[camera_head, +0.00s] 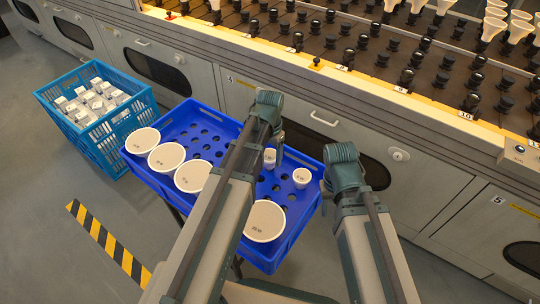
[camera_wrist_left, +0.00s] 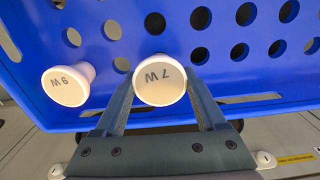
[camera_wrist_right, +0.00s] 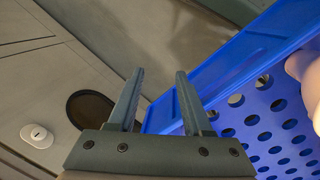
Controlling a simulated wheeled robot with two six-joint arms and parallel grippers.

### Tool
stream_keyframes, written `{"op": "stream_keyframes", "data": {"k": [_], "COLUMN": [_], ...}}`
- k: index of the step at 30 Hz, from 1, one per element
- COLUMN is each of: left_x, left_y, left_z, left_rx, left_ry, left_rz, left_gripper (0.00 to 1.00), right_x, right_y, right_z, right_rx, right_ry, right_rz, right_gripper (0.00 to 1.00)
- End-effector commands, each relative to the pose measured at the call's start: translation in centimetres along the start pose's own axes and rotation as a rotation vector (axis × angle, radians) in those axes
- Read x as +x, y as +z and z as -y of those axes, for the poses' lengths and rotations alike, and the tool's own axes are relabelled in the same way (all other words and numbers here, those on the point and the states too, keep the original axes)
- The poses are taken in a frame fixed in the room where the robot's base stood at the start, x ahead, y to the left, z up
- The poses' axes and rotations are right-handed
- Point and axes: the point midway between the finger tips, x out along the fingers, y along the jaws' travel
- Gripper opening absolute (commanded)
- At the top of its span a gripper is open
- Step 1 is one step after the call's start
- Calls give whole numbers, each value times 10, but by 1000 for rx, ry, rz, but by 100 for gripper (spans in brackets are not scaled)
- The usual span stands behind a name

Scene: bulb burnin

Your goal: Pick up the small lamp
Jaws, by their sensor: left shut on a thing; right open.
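A small white lamp marked 7 W (camera_wrist_left: 160,82) is between the fingers of my left gripper (camera_wrist_left: 160,95), which is shut on it. In the head view this lamp (camera_head: 269,158) shows beside the left gripper, over the blue tray (camera_head: 268,262). I cannot tell whether it is clear of the tray floor. A second small lamp, marked 9 W (camera_wrist_left: 68,86), stands apart from it; it also shows in the head view (camera_head: 301,177). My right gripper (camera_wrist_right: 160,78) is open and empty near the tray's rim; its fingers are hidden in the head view.
Several large round lamps, such as one at the near end (camera_head: 265,222), sit in the tray. A blue crate (camera_head: 98,150) with white boxes stands at left. The grey bench (camera_head: 300,105) with rows of sockets and some lamps runs behind. A striped floor marking (camera_head: 105,238) lies at left.

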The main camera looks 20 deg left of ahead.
Motion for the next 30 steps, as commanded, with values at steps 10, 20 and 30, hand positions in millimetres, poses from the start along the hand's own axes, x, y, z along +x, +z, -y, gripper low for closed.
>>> {"op": "stream_keyframes", "data": {"k": [10, 20, 30], "left_x": [-59, -86, -101], "left_y": [0, 0, 0], "left_z": [0, 0, 0], "left_rx": [0, 0, 0], "left_ry": [0, 0, 0], "left_rz": [0, 0, 0], "left_gripper": [17, 17, 17], "right_x": [-58, -85, -100], "right_y": [4, 5, 6], "right_z": [-4, -7, -9], "right_rx": [2, 2, 2], "right_ry": [-8, -9, -9], "right_rz": [1, 1, 0], "right_gripper": [50, 50, 50]}}
